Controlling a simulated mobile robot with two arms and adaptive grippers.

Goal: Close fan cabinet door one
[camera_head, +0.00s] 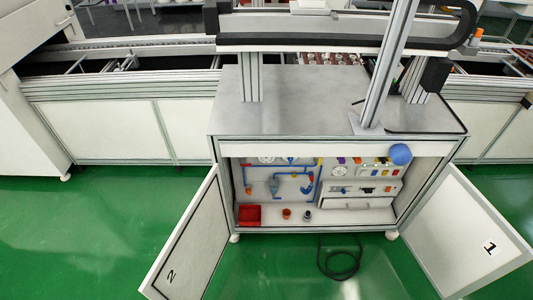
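The fan cabinet (335,148) stands ahead of me with its front open. Door one (460,235), a white panel marked "1", is swung wide open at the right, its free end toward me. Door two (188,240), marked "2", is swung open at the left. Neither of my grippers shows in this view, so nothing is seen touching either door.
Inside the cabinet are blue pipes (302,186), a red box (249,214) and small fittings. A dark cable (339,262) lies coiled on the green floor (285,270) between the doors. A conveyor line (120,85) runs behind. Floor in front is mostly clear.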

